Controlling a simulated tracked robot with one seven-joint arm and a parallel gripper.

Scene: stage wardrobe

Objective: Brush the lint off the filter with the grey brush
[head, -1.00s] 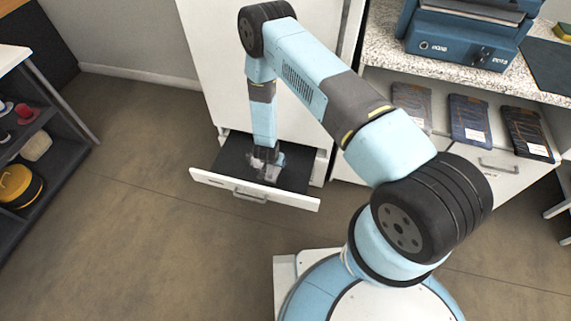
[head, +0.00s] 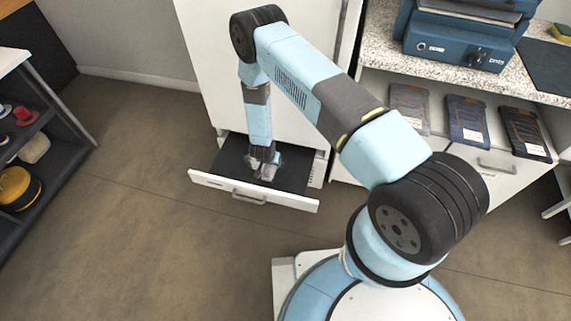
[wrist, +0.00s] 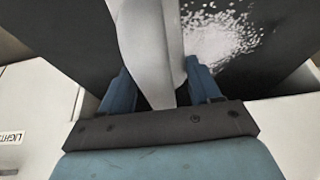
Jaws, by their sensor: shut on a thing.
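My gripper (head: 263,162) points down into an open white drawer (head: 254,193) with a dark inside. In the wrist view its two blue fingers (wrist: 160,82) are shut on a long pale grey piece, which I take for the grey brush (wrist: 147,42). The fingers hide part of it, and its bristles cannot be made out. A whitish speckled patch (wrist: 222,36), perhaps the lint, lies on a dark surface just right of the brush. The filter's outline cannot be told from the dark drawer inside. Whether the brush touches the patch is unclear.
A white cabinet (head: 262,95) stands behind the drawer. To the right are a speckled counter (head: 385,75) with a blue machine (head: 460,45) and packaged garments below (head: 468,120). A dark shelf unit (head: 60,150) stands at left. The floor between is clear.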

